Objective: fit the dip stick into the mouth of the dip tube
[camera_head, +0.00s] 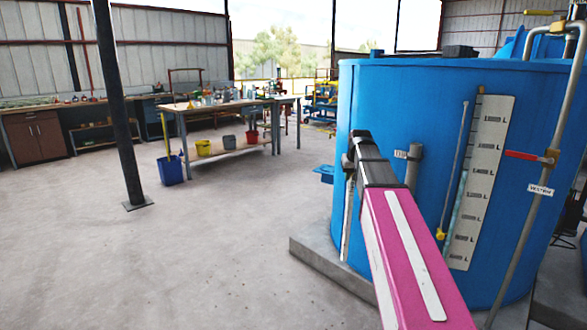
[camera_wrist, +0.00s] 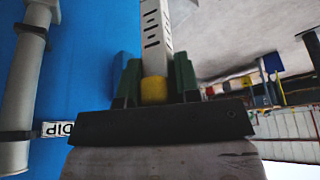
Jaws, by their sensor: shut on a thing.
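The dip stick (camera_head: 347,222) is a thin pale stick hanging near upright beside the blue tank's left side in the head view. In the wrist view the dip stick (camera_wrist: 152,40) is white with dark slots and a yellow band. My gripper (camera_wrist: 155,82) is shut on it at this band, between green fingers. In the head view my gripper (camera_head: 350,157) is partly hidden by my arm. The dip tube (camera_head: 413,168) is a grey upright pipe on the tank, right of my gripper. It shows at the left of the wrist view (camera_wrist: 22,92), apart from the stick.
The blue tank (camera_head: 380,95) stands on a concrete plinth (camera_head: 308,255). A white level scale (camera_head: 484,180), a thin rod and a pipe with a red-handled valve (camera_head: 525,155) are to the right. A dark post (camera_head: 120,110) and workbench (camera_head: 225,105) stand left. The floor between is clear.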

